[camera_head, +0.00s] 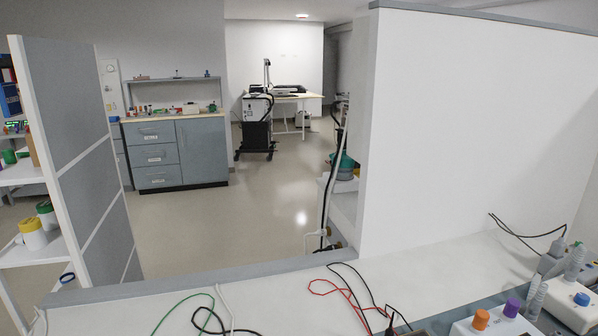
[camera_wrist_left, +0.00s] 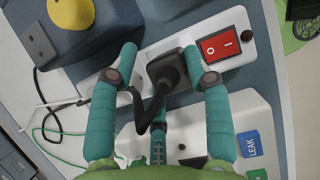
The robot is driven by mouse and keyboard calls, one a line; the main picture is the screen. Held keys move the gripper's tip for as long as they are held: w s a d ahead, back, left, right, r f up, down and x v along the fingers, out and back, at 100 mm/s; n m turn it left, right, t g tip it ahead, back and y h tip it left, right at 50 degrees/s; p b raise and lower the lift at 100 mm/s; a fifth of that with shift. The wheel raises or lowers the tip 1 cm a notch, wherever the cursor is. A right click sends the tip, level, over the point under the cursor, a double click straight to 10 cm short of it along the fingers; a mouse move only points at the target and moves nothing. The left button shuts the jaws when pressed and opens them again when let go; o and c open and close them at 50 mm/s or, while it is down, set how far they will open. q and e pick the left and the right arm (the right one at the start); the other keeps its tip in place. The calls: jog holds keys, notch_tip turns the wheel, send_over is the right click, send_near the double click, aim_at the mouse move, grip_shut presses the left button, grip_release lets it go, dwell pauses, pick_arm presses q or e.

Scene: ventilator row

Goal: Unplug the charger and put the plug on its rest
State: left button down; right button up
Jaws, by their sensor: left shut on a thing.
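In the left wrist view a black plug (camera_wrist_left: 168,72) with a thick black cable sits at a white panel (camera_wrist_left: 245,50), beside a red rocker switch (camera_wrist_left: 221,45) marked O and I. My left gripper (camera_wrist_left: 160,52) has its two teal fingers on either side of the plug and is shut on it. The plug's face is against the panel side; I cannot tell whether its pins are in the socket. The cable bends back between the fingers toward the palm. I cannot make out a plug rest for certain. Neither gripper shows in the head view.
In the wrist view a grey block (camera_wrist_left: 38,45) and a yellow knob (camera_wrist_left: 71,13) lie at upper left, with loose cables below. In the head view the white bench (camera_head: 300,285) carries red, green and black cables, and devices with knobs (camera_head: 481,319) stand at right.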

pick_arm(q)
jog(key=shift+s+d, duration=0.2)
jog(key=shift+s, duration=0.25)
jog(key=shift+s+r, duration=0.1)
jog(key=shift+r, duration=0.35)
jog(key=shift+w+a+r+p, duration=0.1)
jog(key=shift+w+r+p, duration=0.15)
jog(key=shift+r+p, duration=1.25)
jog(key=shift+r, duration=0.7)
